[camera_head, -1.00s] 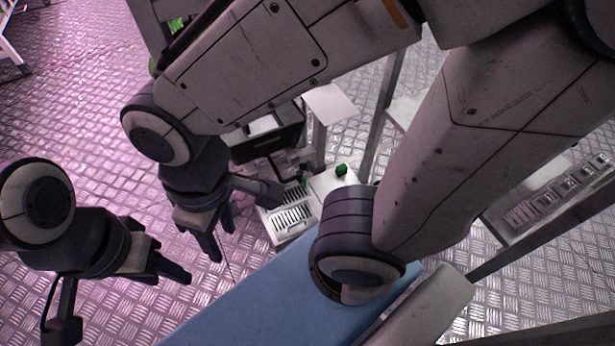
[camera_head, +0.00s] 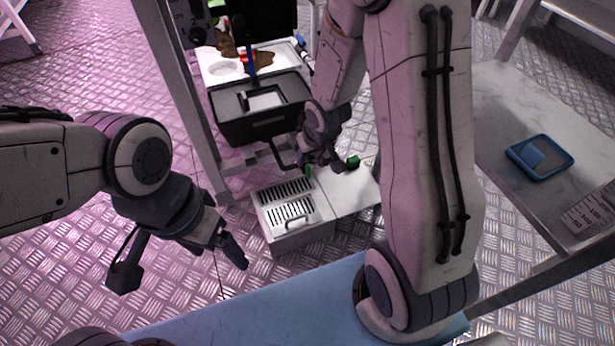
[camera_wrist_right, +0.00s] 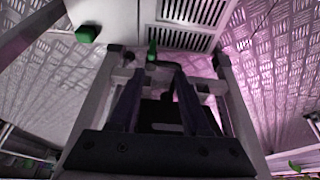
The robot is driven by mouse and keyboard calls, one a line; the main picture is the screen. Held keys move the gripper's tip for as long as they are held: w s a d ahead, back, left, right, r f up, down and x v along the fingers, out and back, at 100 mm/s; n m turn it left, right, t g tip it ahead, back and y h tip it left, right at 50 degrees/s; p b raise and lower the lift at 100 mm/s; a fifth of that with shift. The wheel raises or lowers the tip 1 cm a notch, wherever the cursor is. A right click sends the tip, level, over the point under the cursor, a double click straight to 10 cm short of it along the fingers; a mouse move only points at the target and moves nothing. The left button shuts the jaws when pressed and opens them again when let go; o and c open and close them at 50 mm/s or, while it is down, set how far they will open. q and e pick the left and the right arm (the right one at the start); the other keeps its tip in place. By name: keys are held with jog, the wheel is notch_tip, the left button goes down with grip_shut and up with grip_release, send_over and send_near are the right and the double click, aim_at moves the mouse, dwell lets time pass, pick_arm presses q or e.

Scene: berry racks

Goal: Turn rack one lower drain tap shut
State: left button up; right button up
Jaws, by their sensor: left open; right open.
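A small upright green piece (camera_head: 308,170), which looks like a tap handle, stands at the back edge of the grated drain box (camera_head: 290,232). It also shows as a green lever in the right wrist view (camera_wrist_right: 151,50), just beyond the fingertips and roughly between them. My right gripper (camera_head: 318,160) is low at the rack, behind the drain box. In the right wrist view its fingers (camera_wrist_right: 158,78) are spread, with a dark bent pipe between them. I cannot tell whether they touch anything. My left gripper (camera_head: 232,250) is open and empty, left of the drain box.
A green cube (camera_head: 352,161) sits near a white panel (camera_head: 350,190) beside the drain box. A black tub (camera_head: 262,130) and a white planting tray (camera_head: 218,72) are above on the rack. A side table (camera_head: 530,110) with a blue tray (camera_head: 541,157) is at right.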

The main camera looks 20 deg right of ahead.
aim_at(310, 168)
jog(key=b+x, duration=0.2)
jog(key=x, duration=0.2)
jog(key=d+b+x, duration=0.1)
jog(key=b+x, duration=0.2)
jog(key=x, duration=0.1)
jog(key=b+x, duration=0.2)
jog(key=x, duration=0.3)
jog(key=shift+d+b, duration=0.3)
jog(key=shift+d, duration=0.05)
pick_arm(q)
notch_tip(310, 168, down, 8)
jog(key=shift+f, duration=0.2)
jog(key=shift+r, duration=0.1)
pick_arm(e)
jog(key=shift+r, duration=0.1)
grip_shut()
